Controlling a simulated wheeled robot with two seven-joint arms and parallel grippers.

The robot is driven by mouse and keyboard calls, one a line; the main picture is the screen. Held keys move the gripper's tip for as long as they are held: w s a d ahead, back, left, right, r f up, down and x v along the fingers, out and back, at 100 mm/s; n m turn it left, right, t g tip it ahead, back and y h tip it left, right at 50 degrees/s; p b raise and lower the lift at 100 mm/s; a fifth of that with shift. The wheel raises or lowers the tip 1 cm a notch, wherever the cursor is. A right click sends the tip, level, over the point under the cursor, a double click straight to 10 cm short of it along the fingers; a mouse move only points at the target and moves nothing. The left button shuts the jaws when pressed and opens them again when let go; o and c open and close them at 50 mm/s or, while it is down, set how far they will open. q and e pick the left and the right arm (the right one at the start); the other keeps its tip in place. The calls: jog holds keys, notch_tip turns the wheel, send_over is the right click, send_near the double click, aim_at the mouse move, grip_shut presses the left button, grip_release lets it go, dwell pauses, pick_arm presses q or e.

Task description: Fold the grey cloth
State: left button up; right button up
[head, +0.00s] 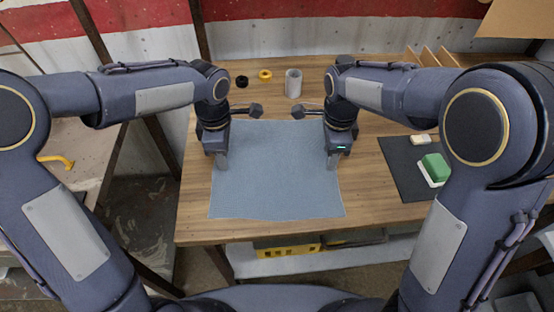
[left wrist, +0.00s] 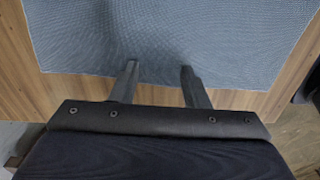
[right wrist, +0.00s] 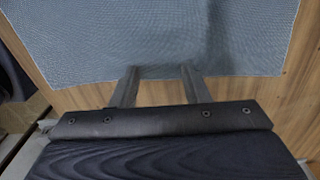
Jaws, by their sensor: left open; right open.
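The grey cloth (head: 277,180) lies flat and spread out on the wooden table, looking blue-grey, with slightly wavy edges. It also shows in the left wrist view (left wrist: 170,35) and the right wrist view (right wrist: 150,35). My left gripper (head: 222,162) is over the cloth's left side, and its open fingers (left wrist: 157,78) reach over a cloth edge. My right gripper (head: 333,160) is over the cloth's right side, and its open fingers (right wrist: 158,75) also reach over an edge. Neither gripper holds cloth. I cannot tell whether the fingertips touch it.
A white-grey cup (head: 293,83), a yellow tape roll (head: 265,75) and a black roll (head: 242,81) stand behind the cloth. A dark mat (head: 396,165) at the right holds a green-and-white block (head: 435,168) and a small pale block (head: 420,140). A yellow crate (head: 287,246) sits below the table.

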pick_arm(q)
jog(key=shift+f, duration=0.15)
pick_arm(e)
jog(key=shift+f, duration=0.2)
pick_arm(q)
jog(key=shift+f, duration=0.15)
pick_arm(e)
jog(key=shift+f, duration=0.1)
pick_arm(q)
jog(key=shift+f, duration=0.1)
grip_shut()
pick_arm(e)
grip_shut()
